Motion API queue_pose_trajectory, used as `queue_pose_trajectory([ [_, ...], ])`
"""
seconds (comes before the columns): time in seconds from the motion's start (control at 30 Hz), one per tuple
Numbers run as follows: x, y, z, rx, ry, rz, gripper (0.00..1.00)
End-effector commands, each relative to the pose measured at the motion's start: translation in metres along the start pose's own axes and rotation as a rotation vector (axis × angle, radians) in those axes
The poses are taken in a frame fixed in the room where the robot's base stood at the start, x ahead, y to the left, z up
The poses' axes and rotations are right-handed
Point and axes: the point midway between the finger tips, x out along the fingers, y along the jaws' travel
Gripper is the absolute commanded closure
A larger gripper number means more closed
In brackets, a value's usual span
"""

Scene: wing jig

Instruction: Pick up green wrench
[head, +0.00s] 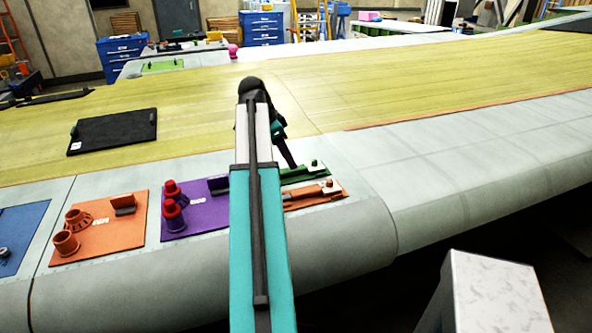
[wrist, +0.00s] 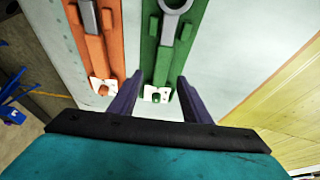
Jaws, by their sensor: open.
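The green wrench (wrist: 168,30) lies on a narrow green board (wrist: 153,50) in the wrist view. It looks grey there, with a ring end at the top edge of the picture. In the head view the green board (head: 301,173) lies on the wing's pale edge, partly hidden behind my arm. My gripper (wrist: 158,80) is open and empty. Its two dark fingers straddle the lower end of the green board as seen in the wrist view, below the wrench's handle. The gripper (head: 291,165) also shows in the head view, at the near-left end of that board.
An orange board (head: 316,195) with another wrench lies close beside the green one. A purple mat (head: 195,208) with red-topped parts and an orange mat (head: 98,226) lie to the left. A black mat (head: 112,131) lies on the yellow wing skin. The wing's right part is clear.

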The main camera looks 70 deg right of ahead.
Motion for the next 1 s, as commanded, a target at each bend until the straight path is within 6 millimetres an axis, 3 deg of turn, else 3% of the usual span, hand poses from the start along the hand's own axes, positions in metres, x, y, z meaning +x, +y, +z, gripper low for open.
queue_pose_trajectory([
  [0.5,0.041,-0.002,-0.001,0.001,0.0,0.001,0.56],
  [1.0,0.046,-0.002,-0.001,0.001,0.0,0.0,0.56],
])
